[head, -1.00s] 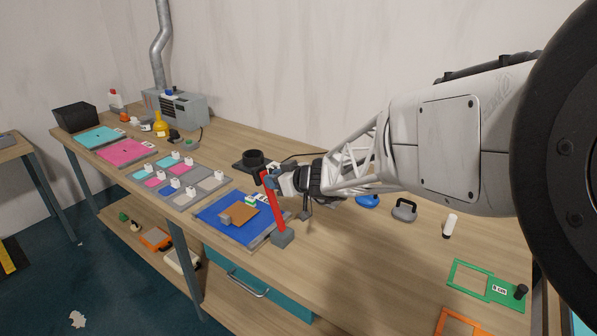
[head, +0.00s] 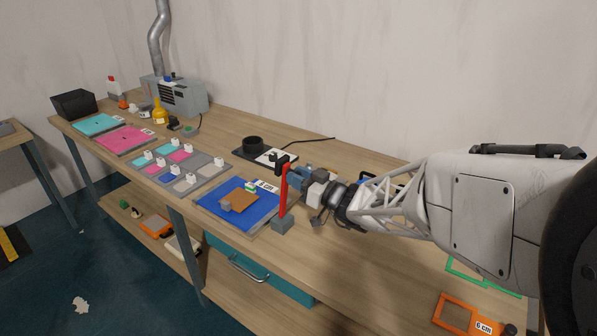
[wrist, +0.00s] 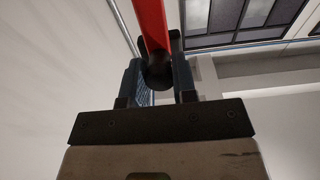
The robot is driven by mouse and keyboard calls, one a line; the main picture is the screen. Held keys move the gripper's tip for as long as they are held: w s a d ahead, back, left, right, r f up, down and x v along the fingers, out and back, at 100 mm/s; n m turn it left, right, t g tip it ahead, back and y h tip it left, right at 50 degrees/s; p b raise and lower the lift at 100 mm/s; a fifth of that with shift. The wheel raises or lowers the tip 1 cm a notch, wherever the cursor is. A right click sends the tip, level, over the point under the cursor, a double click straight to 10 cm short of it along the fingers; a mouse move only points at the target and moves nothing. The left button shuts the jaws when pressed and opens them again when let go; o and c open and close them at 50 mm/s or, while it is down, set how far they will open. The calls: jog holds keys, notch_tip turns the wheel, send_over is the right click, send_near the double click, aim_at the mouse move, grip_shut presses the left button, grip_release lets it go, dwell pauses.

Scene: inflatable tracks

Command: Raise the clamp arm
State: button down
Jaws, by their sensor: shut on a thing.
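The red clamp arm (head: 285,192) stands nearly upright on its grey base block (head: 283,224), at the front right edge of the blue pad (head: 216,211). A black end piece (head: 286,159) tops it. My gripper (head: 291,172) reaches in from the right and is at the upper end of the arm. In the wrist view, my gripper (wrist: 158,80) is shut on the clamp arm's dark rounded end, and the red bar (wrist: 151,22) runs up out of the picture. A brown plate (head: 239,200) lies on the blue pad. The fingertips are partly hidden in the head view.
Left of the blue pad lie grey, pink and teal panels with small white-labelled blocks. A black round fixture (head: 253,145) stands behind the clamp. An orange frame (head: 455,312) and a green frame (head: 463,272) lie at the right. The bench front between is clear.

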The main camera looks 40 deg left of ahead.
jog(key=shift+d+f, duration=0.15)
jog(key=shift+d, duration=0.1)
jog(key=c, duration=0.9)
grip_release()
jog(key=shift+d+f, duration=0.15)
jog(key=shift+d, duration=1.15)
jog(key=shift+d+f, duration=0.2)
jog(key=shift+d, duration=1.05)
jog(key=shift+d+f, duration=0.15)
jog(key=shift+d, duration=1.15)
